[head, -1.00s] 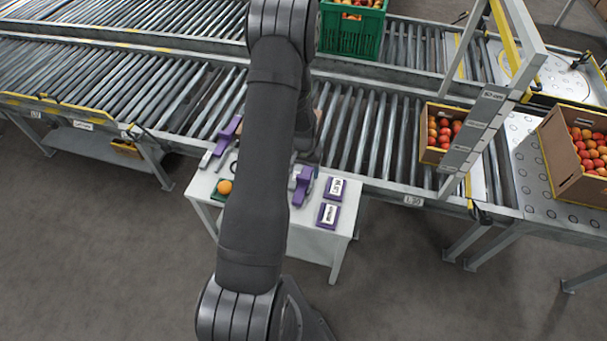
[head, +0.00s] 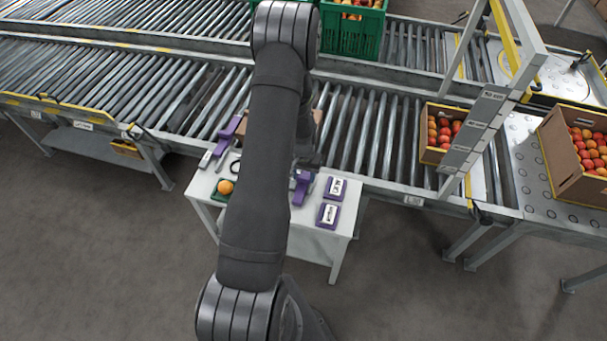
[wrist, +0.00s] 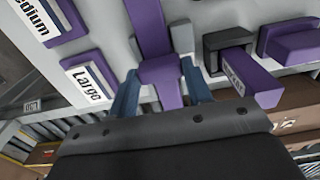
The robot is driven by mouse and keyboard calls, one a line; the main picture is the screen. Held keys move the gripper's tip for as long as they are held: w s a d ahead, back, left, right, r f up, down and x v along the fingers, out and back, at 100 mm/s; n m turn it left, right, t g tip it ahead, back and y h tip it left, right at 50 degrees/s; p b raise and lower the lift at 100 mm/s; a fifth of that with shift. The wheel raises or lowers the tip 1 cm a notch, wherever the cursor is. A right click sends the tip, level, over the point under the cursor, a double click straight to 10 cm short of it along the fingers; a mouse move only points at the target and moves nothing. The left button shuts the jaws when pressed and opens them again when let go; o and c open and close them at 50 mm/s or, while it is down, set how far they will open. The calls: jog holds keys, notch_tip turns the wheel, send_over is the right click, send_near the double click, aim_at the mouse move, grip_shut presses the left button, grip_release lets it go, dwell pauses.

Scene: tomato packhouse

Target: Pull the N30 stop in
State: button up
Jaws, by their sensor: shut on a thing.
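In the wrist view my gripper (wrist: 158,73) has its two blue fingers on either side of a purple handle (wrist: 165,92) and is shut on it. A purple bar (wrist: 150,30) runs from this handle along the pale table top. Beside it, another purple bar (wrist: 255,85) sticks out of a dark grey sleeve (wrist: 213,50); its small label is not readable. I cannot read an N30 mark on any piece. In the head view a purple piece (head: 302,186) shows on the small table beside my arm, which hides my fingertips.
Purple blocks labelled Large (wrist: 90,82) and Medium (wrist: 35,18) sit beside the held handle. In the head view the small white table (head: 310,243) also bears an orange fruit (head: 226,187). The roller conveyor (head: 365,130) runs behind it, with a tomato box (head: 428,156) on it.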

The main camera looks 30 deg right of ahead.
aim_at(299, 195)
jog(key=shift+s+a, duration=2.05)
jog(key=o, duration=1.3)
jog(key=shift+o, duration=0.5)
jog(key=shift+w, duration=0.1)
jog(key=shift+d+r, duration=0.1)
jog(key=shift+r, duration=0.15)
notch_tip(299, 195, up, 17)
jog(key=shift+f, duration=0.1)
notch_tip(299, 195, down, 17)
jog(key=shift+f, duration=0.1)
